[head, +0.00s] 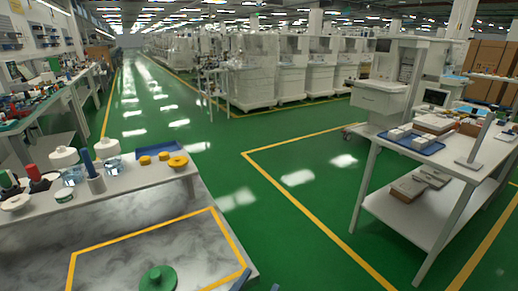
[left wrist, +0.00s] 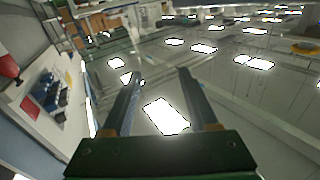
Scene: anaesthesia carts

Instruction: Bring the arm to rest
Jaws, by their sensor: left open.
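My left gripper (left wrist: 159,76) is open in the left wrist view, its two blue-grey fingers apart with only floor showing between them. In the head view the tips of my left gripper (head: 256,284) show at the bottom edge, just off the right corner of the marbled table; the rest of the arm is out of frame. My right gripper is in neither view.
A green round part (head: 158,280) lies inside yellow tape on the marbled table (head: 120,232). White-lidded jars (head: 64,158) and yellow pieces (head: 178,161) stand along its back shelf. A white cart (head: 425,205) stands at right. Green floor between is clear.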

